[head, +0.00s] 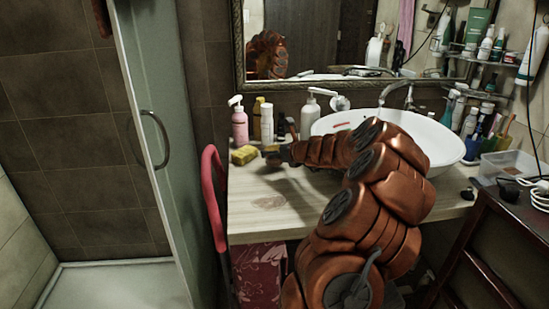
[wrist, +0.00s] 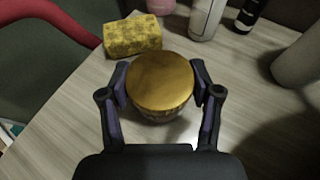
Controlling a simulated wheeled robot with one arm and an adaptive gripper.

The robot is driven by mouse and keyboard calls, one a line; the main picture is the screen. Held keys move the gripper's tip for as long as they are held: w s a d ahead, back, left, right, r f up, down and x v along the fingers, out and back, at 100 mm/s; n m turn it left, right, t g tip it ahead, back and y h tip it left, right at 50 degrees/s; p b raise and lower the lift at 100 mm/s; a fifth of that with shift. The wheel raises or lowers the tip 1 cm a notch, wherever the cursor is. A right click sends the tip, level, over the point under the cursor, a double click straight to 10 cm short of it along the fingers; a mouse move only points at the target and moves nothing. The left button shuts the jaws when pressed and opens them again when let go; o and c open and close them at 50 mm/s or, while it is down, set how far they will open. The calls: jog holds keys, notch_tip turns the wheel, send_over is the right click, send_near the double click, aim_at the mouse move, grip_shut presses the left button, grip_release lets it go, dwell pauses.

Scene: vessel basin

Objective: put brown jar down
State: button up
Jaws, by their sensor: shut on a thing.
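The brown jar, with a round golden-brown lid (wrist: 160,82), sits between the two fingers of my gripper (wrist: 160,92) in the wrist view. The fingers press on it from left and right. In the head view my gripper (head: 277,157) is low over the left part of the wooden counter (head: 290,212), and the jar is small and dark there. The jar looks upright. I cannot tell whether its base touches the counter.
A yellow sponge (wrist: 132,36) lies close beside the jar, up and left. Bottles, including a pink pump bottle (head: 239,124) and a white one (head: 267,124), stand behind. The white basin (head: 440,142) is to the right. The counter's front left is clear.

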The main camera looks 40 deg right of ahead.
jog(key=shift+f, duration=1.05)
jog(key=shift+f, duration=0.15)
jog(key=o, duration=1.3)
jog(key=shift+c, duration=0.2)
jog(key=shift+s+r, duration=0.15)
jog(key=shift+r, duration=0.05)
jog(key=v, duration=1)
jog(key=shift+s+r, duration=0.2)
jog(key=shift+s, duration=0.05)
jog(key=shift+s+a+r, duration=0.1)
jog(key=shift+s+r, duration=0.05)
jog(key=shift+s, duration=0.45)
